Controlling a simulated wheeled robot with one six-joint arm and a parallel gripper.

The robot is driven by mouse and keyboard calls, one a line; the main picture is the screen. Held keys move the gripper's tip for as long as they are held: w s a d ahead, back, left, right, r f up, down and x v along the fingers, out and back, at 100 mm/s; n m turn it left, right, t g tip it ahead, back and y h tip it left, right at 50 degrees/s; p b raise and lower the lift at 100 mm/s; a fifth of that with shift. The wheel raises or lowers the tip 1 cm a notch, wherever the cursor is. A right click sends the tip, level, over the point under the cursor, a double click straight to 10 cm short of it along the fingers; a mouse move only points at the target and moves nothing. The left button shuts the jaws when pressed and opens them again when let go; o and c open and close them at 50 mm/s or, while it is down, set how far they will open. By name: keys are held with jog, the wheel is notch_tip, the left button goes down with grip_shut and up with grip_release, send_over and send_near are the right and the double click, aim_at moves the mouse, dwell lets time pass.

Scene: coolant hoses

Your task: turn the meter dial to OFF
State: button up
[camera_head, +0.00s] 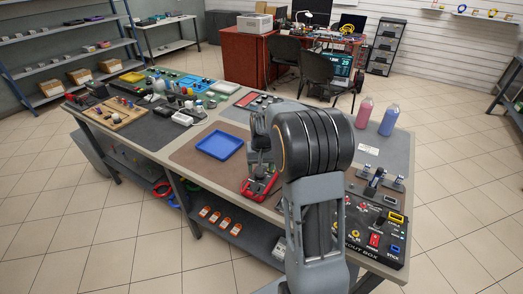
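A red-cased device (252,192), which looks like the meter, lies on the table near its front edge, right of the blue tray. Its dial cannot be made out. My gripper (259,172) points down over the red device, partly covering it. At this size I cannot tell whether its fingers are open or shut, or whether they touch the device. My own large dark and grey arm stands in front of the table's middle and hides what is behind it.
A blue tray (220,145) lies left of the meter on a brown mat. A black switch box (375,230) is at right. Pink (364,112) and blue (389,119) bottles stand at the back right. Tools and small parts crowd the table's left half.

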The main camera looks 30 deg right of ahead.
notch_tip(320, 180, up, 11)
jog(key=shift+d, duration=0.25)
jog(key=shift+s+f, duration=0.1)
dwell(0.4)
